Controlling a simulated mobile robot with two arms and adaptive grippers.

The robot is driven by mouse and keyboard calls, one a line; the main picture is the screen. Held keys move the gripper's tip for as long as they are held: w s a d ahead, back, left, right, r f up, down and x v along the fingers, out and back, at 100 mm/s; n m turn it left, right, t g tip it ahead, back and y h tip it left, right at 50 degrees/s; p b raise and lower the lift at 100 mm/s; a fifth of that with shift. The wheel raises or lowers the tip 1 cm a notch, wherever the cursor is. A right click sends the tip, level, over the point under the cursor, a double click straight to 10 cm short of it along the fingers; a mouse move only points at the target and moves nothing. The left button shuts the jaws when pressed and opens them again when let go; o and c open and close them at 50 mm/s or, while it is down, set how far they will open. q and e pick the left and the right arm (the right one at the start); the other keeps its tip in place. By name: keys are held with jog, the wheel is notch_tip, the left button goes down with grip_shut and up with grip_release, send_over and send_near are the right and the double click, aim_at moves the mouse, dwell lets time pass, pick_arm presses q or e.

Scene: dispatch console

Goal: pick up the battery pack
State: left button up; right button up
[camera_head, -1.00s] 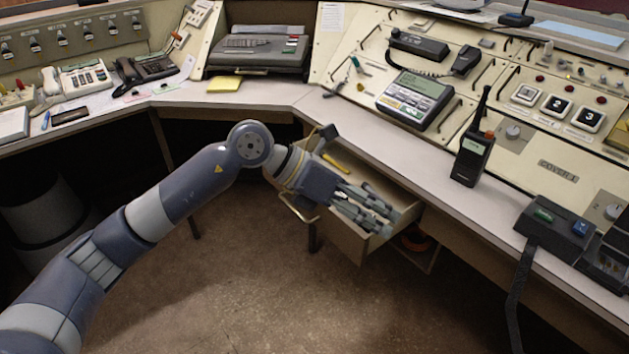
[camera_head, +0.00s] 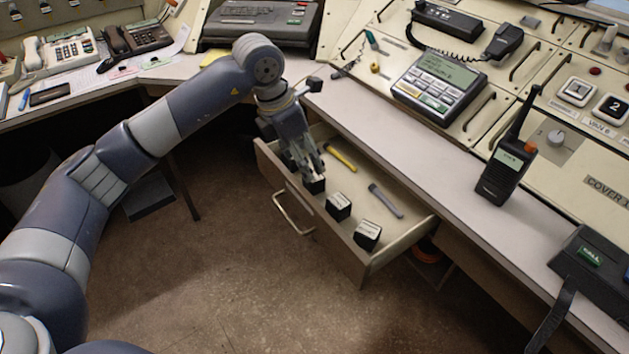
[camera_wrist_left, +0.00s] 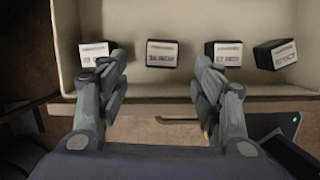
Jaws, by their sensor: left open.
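Several black battery packs with white labels stand in a row inside the open drawer (camera_head: 405,240), along its front wall. In the head view, one pack (camera_head: 338,206) and another pack (camera_head: 367,234) are clear of my left gripper (camera_head: 308,172), which points down over the drawer and partly hides a further pack (camera_head: 316,186). In the left wrist view, my left gripper (camera_wrist_left: 157,66) is open and empty. A pack (camera_wrist_left: 162,53) shows between its fingertips. The left finger overlaps the leftmost pack (camera_wrist_left: 94,50); two packs (camera_wrist_left: 223,53) (camera_wrist_left: 276,55) lie to the right. My right gripper is not in view.
A yellow tool (camera_head: 340,158) and a grey-blue tool (camera_head: 386,201) lie deeper in the drawer. The drawer handle (camera_head: 292,214) sticks out in front. The desk edge runs behind the drawer, with a radio (camera_head: 507,170) standing on the desk.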

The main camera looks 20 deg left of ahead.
aim_at(314, 182)
pick_arm(q)
jog(key=x, duration=0.4)
jog(key=b+x, duration=0.1)
jog(key=x, duration=0.1)
jog(key=shift+w+d+f, duration=0.1)
jog(key=shift+w+d, duration=0.05)
jog(key=shift+d, duration=0.15)
jog(key=shift+c, duration=0.6)
jog(key=c, duration=1.1)
